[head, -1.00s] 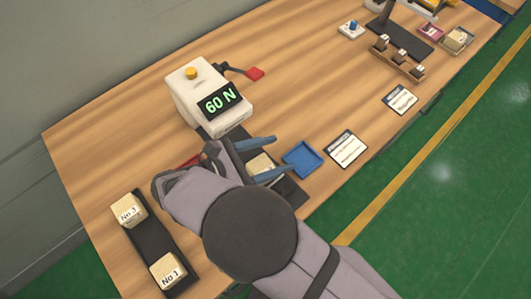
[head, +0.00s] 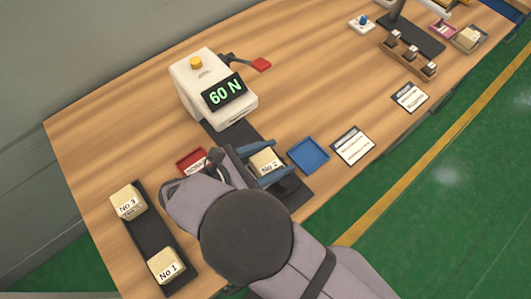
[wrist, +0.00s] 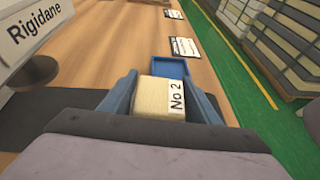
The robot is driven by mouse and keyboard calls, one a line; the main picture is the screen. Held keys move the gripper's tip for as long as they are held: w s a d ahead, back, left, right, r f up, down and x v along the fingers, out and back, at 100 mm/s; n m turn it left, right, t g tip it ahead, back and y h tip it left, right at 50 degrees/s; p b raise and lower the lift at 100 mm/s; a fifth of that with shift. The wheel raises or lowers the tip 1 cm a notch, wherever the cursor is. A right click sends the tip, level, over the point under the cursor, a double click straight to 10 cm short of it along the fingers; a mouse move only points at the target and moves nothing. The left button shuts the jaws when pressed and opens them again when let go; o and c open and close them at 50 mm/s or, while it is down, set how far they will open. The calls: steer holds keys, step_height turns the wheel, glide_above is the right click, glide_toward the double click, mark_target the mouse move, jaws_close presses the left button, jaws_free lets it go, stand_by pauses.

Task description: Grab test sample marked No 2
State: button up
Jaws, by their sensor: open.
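The sample marked No 2 (head: 265,162) is a pale yellow block on the dark plate in front of the white tester. It also shows in the wrist view (wrist: 152,98), its label facing right. My gripper (head: 272,163) is open, with one blue finger on each side of this block. The wrist view shows the block between the fingers (wrist: 163,92); I cannot tell whether they touch it. Sample No 3 (head: 126,201) and sample No 1 (head: 167,266) sit on the dark rack (head: 147,236) at the left.
The white tester (head: 205,88) reads 60 N and has a red-ended lever. A blue tray (head: 308,154) is right of my gripper, a red tray (head: 190,160) left of it. Cards (head: 352,145) lie along the front edge. A brown block holder (head: 408,55) stands farther right.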

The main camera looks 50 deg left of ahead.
steer(key=shift+w+f, duration=0.1)
steer(key=shift+w, duration=0.2)
steer(key=shift+c, duration=0.3)
steer(key=c, duration=0.8)
steer(key=shift+c, duration=0.2)
step_height(320, 180, up, 10)
steer(key=shift+r+b, duration=0.1)
steer(key=shift+b, duration=0.3)
